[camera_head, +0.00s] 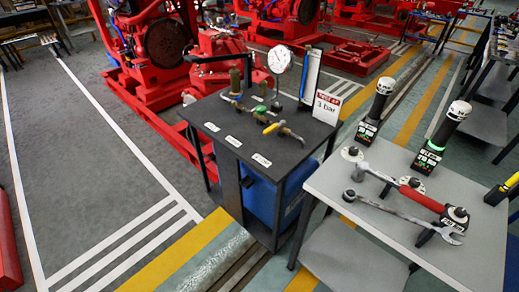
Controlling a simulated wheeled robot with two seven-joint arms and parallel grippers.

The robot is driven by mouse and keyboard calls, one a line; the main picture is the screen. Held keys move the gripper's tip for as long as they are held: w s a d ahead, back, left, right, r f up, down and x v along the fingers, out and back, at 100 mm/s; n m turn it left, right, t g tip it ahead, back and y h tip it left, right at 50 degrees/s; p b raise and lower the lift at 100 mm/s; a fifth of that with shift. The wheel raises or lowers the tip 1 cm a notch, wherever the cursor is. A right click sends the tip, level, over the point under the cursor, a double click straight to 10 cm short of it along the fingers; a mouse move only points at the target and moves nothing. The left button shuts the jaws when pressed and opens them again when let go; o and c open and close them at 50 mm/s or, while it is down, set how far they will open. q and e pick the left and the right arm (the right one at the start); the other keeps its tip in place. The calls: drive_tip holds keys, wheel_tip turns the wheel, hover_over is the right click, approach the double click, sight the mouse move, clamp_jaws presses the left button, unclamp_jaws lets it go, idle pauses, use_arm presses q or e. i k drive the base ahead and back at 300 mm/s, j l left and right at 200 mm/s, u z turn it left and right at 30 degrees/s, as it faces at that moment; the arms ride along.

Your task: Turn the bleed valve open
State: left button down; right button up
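A dark test bench (205,108) stands in the middle of the view. On it is a run of brass pipe fittings (287,133) with a yellow lever handle (271,128) at its left end, near the bench's front right. This looks like a valve, but I cannot read which one or tell its exact angle. Neither of my grippers is in view.
A sign reading 3 bar (327,106) stands at the bench's right. White labels (233,141) lie along its front. A grey table (425,245) at right holds wrenches (405,215) and two cordless tools (376,105). Red machines (160,45) stand behind. Floor at left is clear.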

sight(261, 109)
drive_tip(key=i+j+z, duration=0.3)
drive_tip(key=i+j, duration=0.15)
drive_tip(key=j, duration=0.15)
drive_tip(key=i+j+z, duration=0.1)
drive_tip(key=i+j, duration=0.15)
drive_tip(key=i+j+z, duration=0.15)
drive_tip(key=j, duration=0.35)
drive_tip(key=i+j+z, duration=0.15)
drive_tip(key=j, duration=0.2)
drive_tip(key=i+j+z, duration=0.15)
drive_tip(key=j, duration=0.25)
drive_tip(key=i, duration=0.05)
